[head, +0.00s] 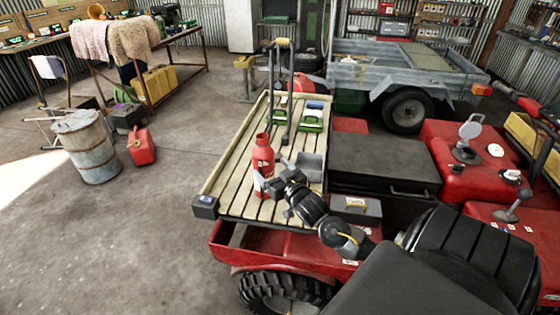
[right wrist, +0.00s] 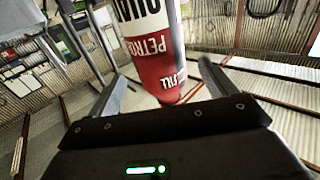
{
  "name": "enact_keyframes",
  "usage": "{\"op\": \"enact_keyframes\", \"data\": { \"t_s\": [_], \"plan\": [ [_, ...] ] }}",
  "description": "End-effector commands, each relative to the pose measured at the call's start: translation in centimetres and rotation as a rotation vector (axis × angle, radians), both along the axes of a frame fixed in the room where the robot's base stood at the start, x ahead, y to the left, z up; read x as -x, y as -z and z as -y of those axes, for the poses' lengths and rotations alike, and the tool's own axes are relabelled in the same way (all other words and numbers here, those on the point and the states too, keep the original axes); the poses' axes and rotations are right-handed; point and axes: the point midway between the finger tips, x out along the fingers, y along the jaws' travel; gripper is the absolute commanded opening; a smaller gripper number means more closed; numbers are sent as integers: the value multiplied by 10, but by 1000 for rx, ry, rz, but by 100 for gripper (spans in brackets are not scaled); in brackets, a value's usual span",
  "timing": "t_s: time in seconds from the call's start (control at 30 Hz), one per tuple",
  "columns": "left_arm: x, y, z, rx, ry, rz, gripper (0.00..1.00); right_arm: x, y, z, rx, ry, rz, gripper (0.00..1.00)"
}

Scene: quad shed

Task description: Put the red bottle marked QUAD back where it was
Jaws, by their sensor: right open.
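The red bottle (head: 263,160) stands upright on the slatted wooden rack (head: 228,183) of the quad. My right gripper (head: 269,186) is at the lower part of the bottle, coming from the front right. In the right wrist view the bottle (right wrist: 150,60) appears between the two open fingers, with a white and red label reading PETROL and larger dark letters cut off by the top edge. A gap shows between the bottle and the right finger. I cannot tell whether the left finger touches it. My left gripper is not in view.
Green cases (head: 312,121) lie farther back. A black box (head: 385,165) lies right of the rack. The rack's left side is clear.

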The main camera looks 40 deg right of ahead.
Motion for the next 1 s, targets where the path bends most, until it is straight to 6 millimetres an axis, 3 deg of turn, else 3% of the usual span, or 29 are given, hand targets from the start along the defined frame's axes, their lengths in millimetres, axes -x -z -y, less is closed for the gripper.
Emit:
{"op": "enact_keyframes", "data": {
  "t_s": [0.1, 0.3, 1.0],
  "plan": [
    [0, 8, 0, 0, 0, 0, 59, 23, 3, -4, -2, 0, -1, 84],
    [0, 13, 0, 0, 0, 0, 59, 45, 1, -8, -1, 0, 0, 84],
    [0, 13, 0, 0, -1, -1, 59, 50, 2, -10, -2, 1, -7, 84]
  ]
}}
